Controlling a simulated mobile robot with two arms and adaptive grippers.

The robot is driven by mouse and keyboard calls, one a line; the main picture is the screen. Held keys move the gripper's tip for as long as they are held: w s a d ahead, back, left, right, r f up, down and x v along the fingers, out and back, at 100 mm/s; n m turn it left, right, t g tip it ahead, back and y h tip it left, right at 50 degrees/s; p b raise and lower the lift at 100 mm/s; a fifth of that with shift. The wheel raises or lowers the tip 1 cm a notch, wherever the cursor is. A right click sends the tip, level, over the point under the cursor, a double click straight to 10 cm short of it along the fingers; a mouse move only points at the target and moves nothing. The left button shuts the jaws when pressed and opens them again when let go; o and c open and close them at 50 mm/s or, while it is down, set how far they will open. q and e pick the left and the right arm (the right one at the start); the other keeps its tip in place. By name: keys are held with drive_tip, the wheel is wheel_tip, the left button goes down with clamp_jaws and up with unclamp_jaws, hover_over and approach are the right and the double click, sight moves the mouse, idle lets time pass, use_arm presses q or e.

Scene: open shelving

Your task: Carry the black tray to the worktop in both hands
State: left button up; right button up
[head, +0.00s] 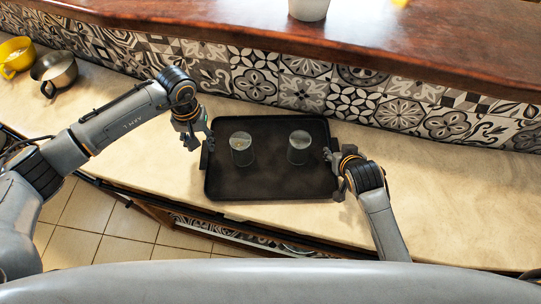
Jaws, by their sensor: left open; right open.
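The black tray (270,181) lies flat on the pale worktop (440,205), close to its front edge. Two clear glasses stand on the tray, a left glass (241,149) and a right glass (299,147). My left gripper (207,146) is open beside the tray's left end, by its left handle. My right gripper (331,157) is open beside the tray's right end. Whether either gripper's fingers touch the tray is too small to tell. The right handle is mostly hidden by my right gripper.
A yellow cup (15,58) and a metal cup (54,71) stand on the worktop at the far left. A patterned tile wall (300,80) rises behind, under a wooden ledge (200,18) bearing a white pot (309,8). The worktop right of my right arm is clear.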

drive_tip(key=shift+s+r, duration=0.15)
use_arm(q)
wheel_tip(320, 180, up, 7)
use_arm(e)
drive_tip(key=v, duration=1.1)
drive_tip(key=shift+s+r, duration=0.2)
